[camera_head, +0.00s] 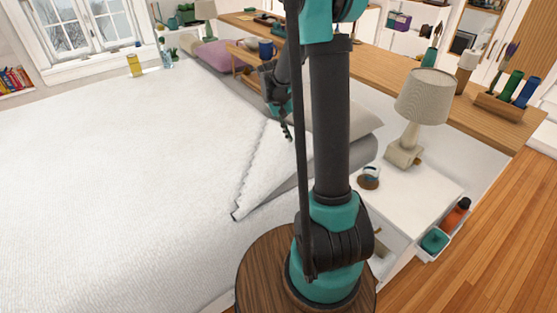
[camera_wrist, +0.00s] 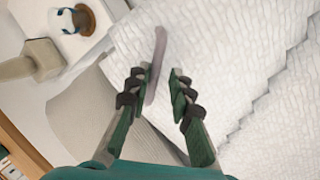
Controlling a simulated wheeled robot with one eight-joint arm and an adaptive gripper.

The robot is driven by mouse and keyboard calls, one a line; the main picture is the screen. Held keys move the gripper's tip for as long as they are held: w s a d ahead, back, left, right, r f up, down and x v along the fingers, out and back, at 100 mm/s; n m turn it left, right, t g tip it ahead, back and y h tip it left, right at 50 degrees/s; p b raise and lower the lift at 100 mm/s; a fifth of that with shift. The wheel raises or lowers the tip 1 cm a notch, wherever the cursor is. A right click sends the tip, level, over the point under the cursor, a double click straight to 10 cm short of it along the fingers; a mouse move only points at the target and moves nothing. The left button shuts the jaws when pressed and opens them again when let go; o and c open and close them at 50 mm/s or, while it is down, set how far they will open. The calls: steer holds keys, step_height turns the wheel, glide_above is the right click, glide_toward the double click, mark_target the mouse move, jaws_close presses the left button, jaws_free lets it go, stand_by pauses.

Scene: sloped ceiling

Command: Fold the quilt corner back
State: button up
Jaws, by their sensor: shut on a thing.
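The white textured quilt (camera_head: 120,170) covers most of the bed in the head view. My gripper (camera_head: 287,132) is at the far end of this flap, by the pillows. In the wrist view, my gripper (camera_wrist: 157,84) is shut on a thin raised fold of the quilt (camera_wrist: 156,60) between its fingers. More quilt (camera_wrist: 225,50) with its stepped edge lies to the right there. My arm hides part of the flap and bed edge in the head view.
Grey pillows (camera_head: 362,142) lie right of the flap, partly behind my arm. A white nightstand (camera_head: 425,193) holds a lamp (camera_head: 423,98) and a glass on a wooden coaster (camera_head: 369,177). A long wooden shelf (camera_head: 400,80) runs behind the bed.

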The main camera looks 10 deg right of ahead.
steer(key=shift+a, duration=0.15)
steer(key=shift+o, duration=0.6)
steer(key=shift+w+a+r, duration=0.2)
steer(key=shift+a+r, duration=0.3)
steer(key=shift+r, duration=0.05)
steer(key=shift+w+a+r, duration=0.2)
steer(key=shift+a+r, duration=0.25)
steer(key=shift+r, duration=0.05)
steer(key=shift+o, duration=0.5)
steer(key=shift+w+a+r+h, duration=0.15)
steer(key=shift+w+a+r, duration=0.1)
steer(key=shift+a+r, duration=0.25)
steer(key=shift+w+a+r+h, duration=0.2)
steer(key=shift+a+r, duration=0.2)
steer(key=shift+a, duration=0.15)
steer(key=shift+o, duration=0.6)
steer(key=shift+w+a+r, duration=0.25)
steer(key=shift+a+r, duration=0.15)
steer(key=shift+a, duration=0.2)
steer(key=shift+w+a+r, duration=0.25)
steer(key=shift+a+r, duration=0.1)
steer(key=shift+a, duration=0.25)
